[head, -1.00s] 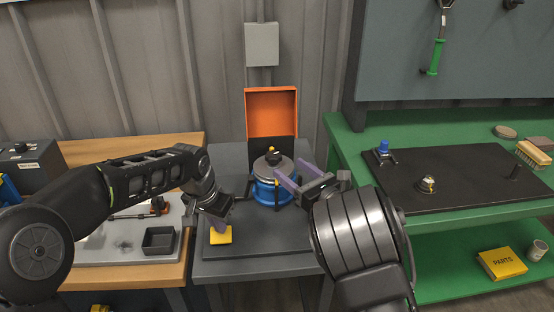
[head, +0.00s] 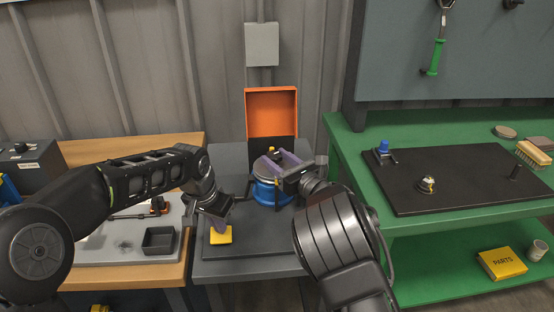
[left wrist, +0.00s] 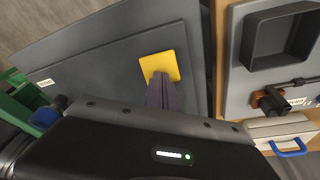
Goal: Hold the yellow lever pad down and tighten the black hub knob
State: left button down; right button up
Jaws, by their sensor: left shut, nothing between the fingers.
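The yellow lever pad (head: 227,238) lies low at the front left of the grey stand. My left gripper (head: 215,232) is shut and empty, its fingertips at the pad, seemingly touching it. The left wrist view shows the shut fingers (left wrist: 162,78) over the lower part of the pad (left wrist: 158,62). The blue rotor stand (head: 268,192) with its grey disc sits at the middle of the grey table. My right gripper (head: 272,158) is over the disc, its purple fingers apart at the hub. The black hub knob is mostly hidden by the fingers; I cannot tell whether they touch it.
An orange bin (head: 271,112) stands behind the rotor stand. A wooden bench with a dark tray (head: 159,240) is at left. A green bench (head: 347,150) with a black mat (head: 460,190) is at right. The front right of the grey table looks bare.

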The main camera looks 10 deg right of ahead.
grip_shut()
jog(key=shift+a+r+m+h, duration=0.1)
jog(key=shift+m+h, duration=0.2)
jog(key=shift+h, duration=0.1)
jog(key=shift+t+h, duration=0.3)
jog(key=shift+t, duration=0.1)
jog(key=m+h, duration=0.1)
jog(key=h, duration=0.1)
jog(key=m+t+h, duration=0.1)
jog(key=m+h, duration=0.1)
jog(key=a+m+h, duration=0.1)
jog(key=h, duration=0.1)
jog(key=shift+s+m+t+h, duration=0.15)
jog(key=shift+m+t+h, duration=0.15)
jog(key=shift+m+t, duration=0.1)
jog(key=c, duration=0.9)
grip_release()
jog(key=m+h, duration=0.1)
jog(key=h, duration=0.1)
jog(key=m+h, duration=0.1)
jog(key=h, duration=0.2)
jog(key=shift+d+m, duration=0.2)
jog(key=shift+m, duration=0.2)
jog(key=shift+m+g+h, duration=0.3)
grip_shut()
jog(key=shift+a, duration=0.15)
